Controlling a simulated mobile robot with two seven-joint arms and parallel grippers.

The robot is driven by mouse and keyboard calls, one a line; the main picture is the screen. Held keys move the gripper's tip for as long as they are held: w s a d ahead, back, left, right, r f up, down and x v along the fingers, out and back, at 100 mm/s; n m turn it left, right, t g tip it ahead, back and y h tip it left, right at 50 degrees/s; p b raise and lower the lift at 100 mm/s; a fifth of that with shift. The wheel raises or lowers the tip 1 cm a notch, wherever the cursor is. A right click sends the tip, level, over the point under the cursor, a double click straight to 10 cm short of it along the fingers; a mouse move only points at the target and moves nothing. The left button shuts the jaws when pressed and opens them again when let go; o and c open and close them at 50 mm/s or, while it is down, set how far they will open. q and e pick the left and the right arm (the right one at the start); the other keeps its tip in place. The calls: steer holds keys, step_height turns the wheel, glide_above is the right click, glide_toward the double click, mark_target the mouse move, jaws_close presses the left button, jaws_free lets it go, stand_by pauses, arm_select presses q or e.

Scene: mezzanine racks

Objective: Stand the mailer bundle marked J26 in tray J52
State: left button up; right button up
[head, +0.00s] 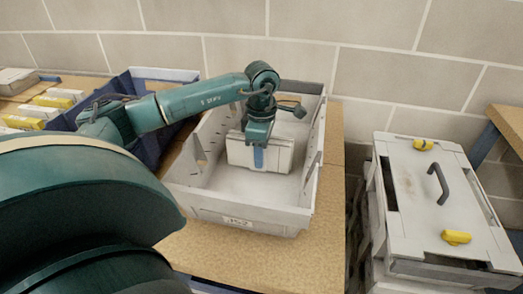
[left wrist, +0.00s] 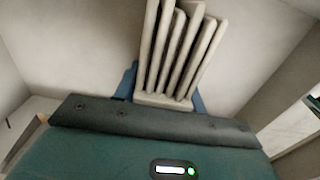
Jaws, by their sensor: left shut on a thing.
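The grey-white tray J52 (head: 238,222) stands on a wooden top in the middle of the head view, with its label on the near wall. A pale mailer bundle (head: 281,157) is inside its walls, upright, towards the far part. My left gripper (head: 258,158) reaches down over the tray and is shut on the bundle, one blue finger across its near face. In the left wrist view the bundle (left wrist: 178,50) shows several pale mailers edge-on between the blue fingers. Its J26 mark is not legible. I cannot tell whether its bottom touches the tray floor. My right gripper is out of view.
A dark blue tray (head: 160,76) stands just left of tray J52. Further left are yellow and white boxes (head: 58,97). A grey lidded crate (head: 420,185) with a black handle and yellow latches stands at the right. A block wall closes the back.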

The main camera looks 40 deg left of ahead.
arm_select(q)
steer(key=shift+f, duration=0.15)
steer(key=o, duration=1)
step_height(320, 180, up, 12)
steer(key=shift+r+p, duration=0.25)
steer(key=shift+p, duration=0.1)
